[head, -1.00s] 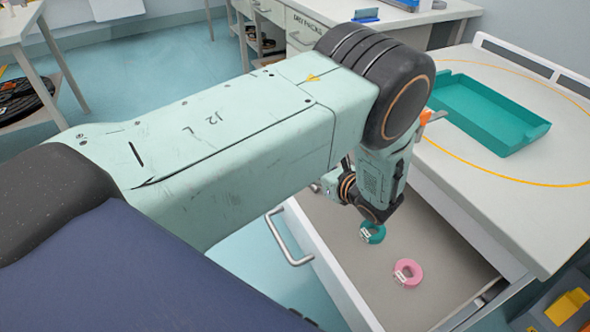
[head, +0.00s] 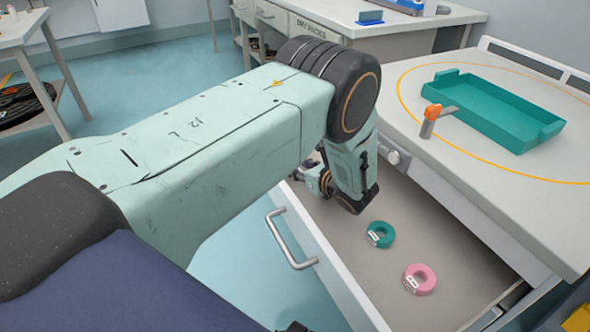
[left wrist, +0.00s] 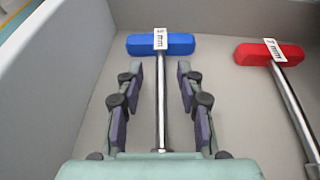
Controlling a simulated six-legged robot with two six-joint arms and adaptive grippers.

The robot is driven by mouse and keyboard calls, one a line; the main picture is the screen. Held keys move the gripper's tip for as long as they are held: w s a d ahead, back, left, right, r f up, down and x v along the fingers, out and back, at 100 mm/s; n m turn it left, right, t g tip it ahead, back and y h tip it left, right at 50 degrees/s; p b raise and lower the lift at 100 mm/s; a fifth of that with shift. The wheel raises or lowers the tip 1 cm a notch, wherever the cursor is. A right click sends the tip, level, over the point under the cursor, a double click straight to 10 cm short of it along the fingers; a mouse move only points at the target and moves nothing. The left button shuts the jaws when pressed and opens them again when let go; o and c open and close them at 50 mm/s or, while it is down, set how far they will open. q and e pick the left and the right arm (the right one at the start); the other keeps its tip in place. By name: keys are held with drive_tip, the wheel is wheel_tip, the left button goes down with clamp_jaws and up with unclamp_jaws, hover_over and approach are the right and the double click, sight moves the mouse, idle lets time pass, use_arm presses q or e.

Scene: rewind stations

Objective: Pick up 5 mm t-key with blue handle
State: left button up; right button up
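The T-key with the blue handle (left wrist: 178,45) lies in the open drawer, its metal shaft running toward me in the left wrist view. A white label ending in "mm" is on its handle; I cannot read the digit surely. My left gripper (left wrist: 160,82) is open, one finger on each side of the shaft with visible gaps, just short of the handle. The shaft's lower end is hidden by the gripper body. A T-key with a red handle (left wrist: 256,54) lies to the right. In the head view my left arm hides the gripper and both keys.
The open drawer (head: 350,225) also holds a teal ring (head: 380,234) and a pink ring (head: 420,279). A teal tray (head: 490,108) and an orange-topped item (head: 431,118) are on the worktop above. The drawer walls stand close to my left gripper.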

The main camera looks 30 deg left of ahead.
use_arm(q)
drive_tip(key=shift+w, duration=0.1)
drive_tip(key=shift+c, duration=0.2)
clamp_jaws()
